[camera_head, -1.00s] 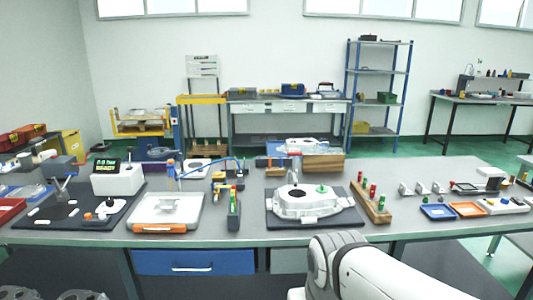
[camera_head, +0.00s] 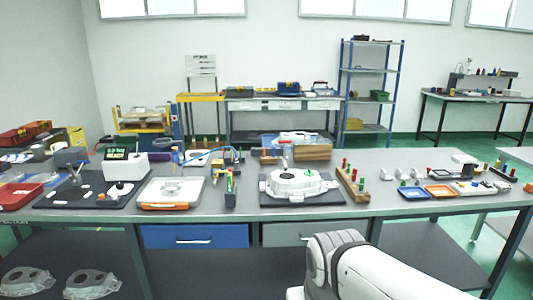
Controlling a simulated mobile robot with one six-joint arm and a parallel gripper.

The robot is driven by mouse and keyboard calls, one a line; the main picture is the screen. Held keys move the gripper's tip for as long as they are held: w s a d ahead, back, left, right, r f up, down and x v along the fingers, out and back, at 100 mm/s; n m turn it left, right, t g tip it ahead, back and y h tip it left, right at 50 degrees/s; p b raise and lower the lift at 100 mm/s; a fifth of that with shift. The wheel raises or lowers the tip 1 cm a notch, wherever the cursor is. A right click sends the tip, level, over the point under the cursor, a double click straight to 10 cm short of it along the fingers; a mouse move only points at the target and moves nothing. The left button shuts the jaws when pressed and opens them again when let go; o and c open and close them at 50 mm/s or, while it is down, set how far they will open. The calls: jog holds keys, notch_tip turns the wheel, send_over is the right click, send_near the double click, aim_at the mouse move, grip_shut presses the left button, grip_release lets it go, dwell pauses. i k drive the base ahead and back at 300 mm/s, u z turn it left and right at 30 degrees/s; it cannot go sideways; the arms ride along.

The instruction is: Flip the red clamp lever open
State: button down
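A small upright clamp-like fixture (camera_head: 229,184) in green, yellow and dark grey stands on the middle of the workbench, left of a white casting. It shows a small reddish spot near its top, but it is too small to tell whether this is the red clamp lever or how it is set. The white aluminium casting (camera_head: 290,184) lies on a dark mat (camera_head: 335,197). My white arm reaches into the bottom of the view, right of centre, in front of the bench; my gripper is not in view.
The workbench (camera_head: 420,205) is crowded. A wooden rack (camera_head: 354,190) with red and green pegs stands right of the casting. Blue (camera_head: 413,193) and orange (camera_head: 440,191) trays lie further right. A white scale-like plate (camera_head: 184,188) is at left. Castings (camera_head: 92,284) lie on the lower shelf.

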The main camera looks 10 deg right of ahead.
aim_at(285, 165)
jog(key=z, duration=0.35)
jog(key=i, duration=1.6)
jog(key=u, duration=0.65)
